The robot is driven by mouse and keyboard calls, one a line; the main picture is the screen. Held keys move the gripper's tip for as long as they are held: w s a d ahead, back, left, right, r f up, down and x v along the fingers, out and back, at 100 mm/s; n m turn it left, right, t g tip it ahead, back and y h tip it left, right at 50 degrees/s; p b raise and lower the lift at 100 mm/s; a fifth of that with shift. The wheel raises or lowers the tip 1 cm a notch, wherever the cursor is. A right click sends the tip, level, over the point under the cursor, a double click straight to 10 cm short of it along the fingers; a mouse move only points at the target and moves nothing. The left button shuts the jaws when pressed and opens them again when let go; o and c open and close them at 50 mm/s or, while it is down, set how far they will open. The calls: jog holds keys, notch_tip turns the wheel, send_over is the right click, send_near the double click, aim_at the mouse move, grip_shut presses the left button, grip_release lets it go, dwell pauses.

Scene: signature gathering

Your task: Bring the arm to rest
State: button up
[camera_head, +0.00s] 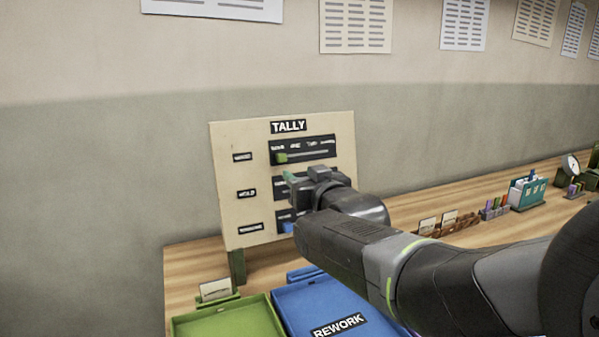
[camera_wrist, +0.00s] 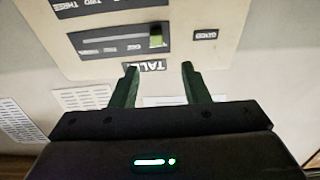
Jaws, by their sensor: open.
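My arm reaches in from the right in the head view. My gripper (camera_head: 290,181) is in front of the tally board (camera_head: 232,146), at the height of its middle row. In the wrist view my gripper (camera_wrist: 159,68) shows two green fingers held apart with nothing between them. The board also shows in the wrist view (camera_wrist: 190,68), upside down. The top slider's green knob (camera_wrist: 156,37) sits beyond the fingertips, near one end of its slot. A blue knob (camera_head: 288,227) shows in the bottom row. My arm hides much of the lower two rows.
A green tray (camera_head: 232,322) and a blue tray marked REWORK (camera_head: 335,305) lie on the wooden table (camera_head: 190,268) below my arm. Card holders (camera_head: 437,224) and a teal holder (camera_head: 526,192) stand to the right. Papers (camera_head: 355,25) hang on the wall.

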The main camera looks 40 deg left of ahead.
aim_at(282, 158)
jog(key=shift+s+d, duration=0.35)
jog(key=shift+d, duration=0.25)
jog(key=p+x, duration=0.1)
jog(key=x, duration=1.2)
jog(key=shift+w+a, duration=0.3)
jog(key=shift+w+d, duration=0.1)
